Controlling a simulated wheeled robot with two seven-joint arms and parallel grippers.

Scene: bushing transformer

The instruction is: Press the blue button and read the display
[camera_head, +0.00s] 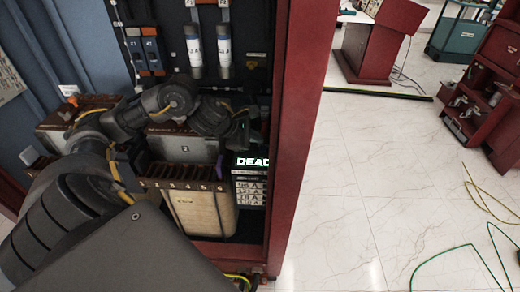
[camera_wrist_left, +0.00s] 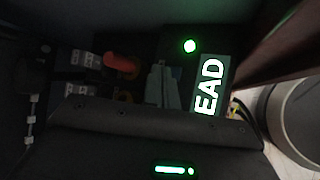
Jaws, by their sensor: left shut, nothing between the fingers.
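The display (camera_head: 253,162) is lit in the head view and reads "DEAD" in white letters, low in the red cabinet above a list of lines ending in A. In the left wrist view the display (camera_wrist_left: 209,88) is turned sideways and shows "EAD"; the rest is cut off. A round green light (camera_wrist_left: 190,46) glows beside it. I cannot make out a blue button in either view. My left gripper (camera_head: 236,134) is inside the cabinet, just above the display, mostly hidden by its own arm. Its grey fingers (camera_wrist_left: 163,88) look shut and empty in the left wrist view. My right gripper is not in view.
The red cabinet post (camera_head: 299,120) stands just right of the display. Blue blocks (camera_head: 133,50) and white cylinders (camera_head: 194,50) are above my arm. A beige container (camera_head: 203,207) is below it. An orange-red part (camera_wrist_left: 121,63) shows in the wrist view.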

